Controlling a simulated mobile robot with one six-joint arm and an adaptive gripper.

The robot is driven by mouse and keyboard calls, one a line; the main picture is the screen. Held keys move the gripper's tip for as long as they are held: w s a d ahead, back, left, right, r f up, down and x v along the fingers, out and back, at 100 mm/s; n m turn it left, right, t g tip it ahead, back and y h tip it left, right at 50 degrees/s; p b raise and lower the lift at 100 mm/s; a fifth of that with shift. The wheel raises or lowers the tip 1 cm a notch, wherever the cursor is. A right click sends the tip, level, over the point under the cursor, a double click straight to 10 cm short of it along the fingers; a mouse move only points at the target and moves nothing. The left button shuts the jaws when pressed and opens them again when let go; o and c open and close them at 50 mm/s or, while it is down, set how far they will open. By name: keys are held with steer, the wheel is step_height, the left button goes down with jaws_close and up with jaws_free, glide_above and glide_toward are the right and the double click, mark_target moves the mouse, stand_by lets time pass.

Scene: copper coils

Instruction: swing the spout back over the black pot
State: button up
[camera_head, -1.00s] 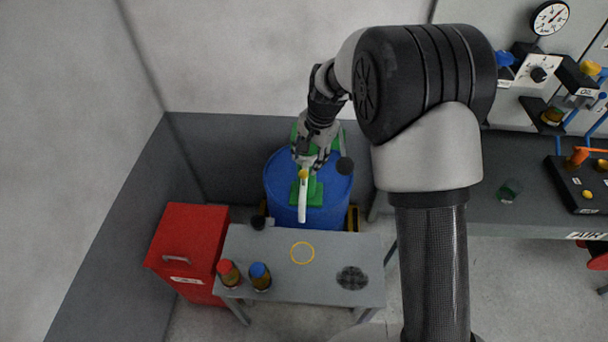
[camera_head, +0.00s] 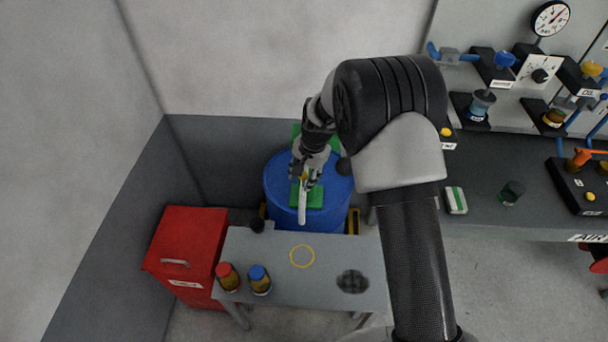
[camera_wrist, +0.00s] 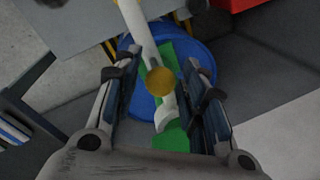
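The white spout (camera_head: 303,207) runs from the top of the blue drum (camera_head: 277,183) toward the grey table, its free end near the table's back edge. It also shows in the wrist view (camera_wrist: 137,25), with a round yellow knob (camera_wrist: 161,82) on it. My gripper (camera_head: 306,176) is over the spout. In the wrist view its fingers (camera_wrist: 158,66) are apart, one on each side of the knob, with gaps visible.
A red cabinet (camera_head: 190,250) stands left. A bench (camera_head: 480,215) with instruments is at right.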

jaws_close()
steer(key=shift+a, duration=0.1)
stand_by(0.5)
steer(key=w+a+m+h, duration=0.1)
steer(key=w+a+m, duration=0.2)
steer(key=a+m, duration=0.3)
steer(key=w+a+m+t+h, duration=0.1)
steer(key=w+a+m, duration=0.3)
steer(key=a+m, duration=0.1)
steer(key=shift+w+a+m+b, duration=0.15)
steer(key=shift+a+m+b, duration=0.25)
steer(key=shift+m, duration=0.1)
steer(key=shift+w+r, duration=0.1)
stand_by(0.4)
steer(key=shift+o, duration=1.1)
jaws_free()
